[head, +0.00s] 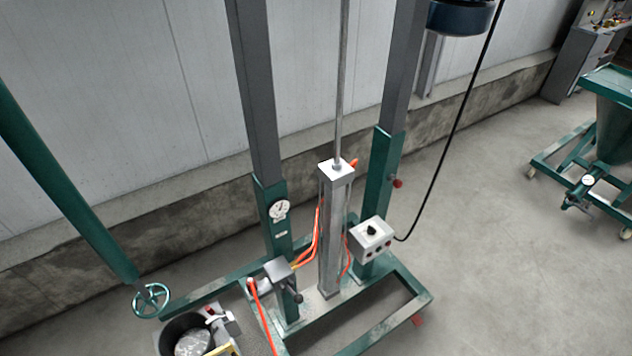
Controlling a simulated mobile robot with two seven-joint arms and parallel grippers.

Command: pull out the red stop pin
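A small red knob (397,183) sticks out from the right side of the right green post (378,200) of the lift frame; it looks like the red stop pin's head. Its shaft is hidden, so I cannot tell how deep it sits. A grey upright (402,70) rises from the top of this green post. Another red part (418,320) shows low at the right front of the green base (410,290). Neither of my grippers can be made out in the head view, and nothing touches the red knob.
A silver cylinder (330,240) with a rod stands between the posts, with orange hoses beside it. A grey control box (371,238) sits at the right post, its black cable rising. A bucket (172,338) with items stands front left. The floor at right is clear before a green cart (610,120).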

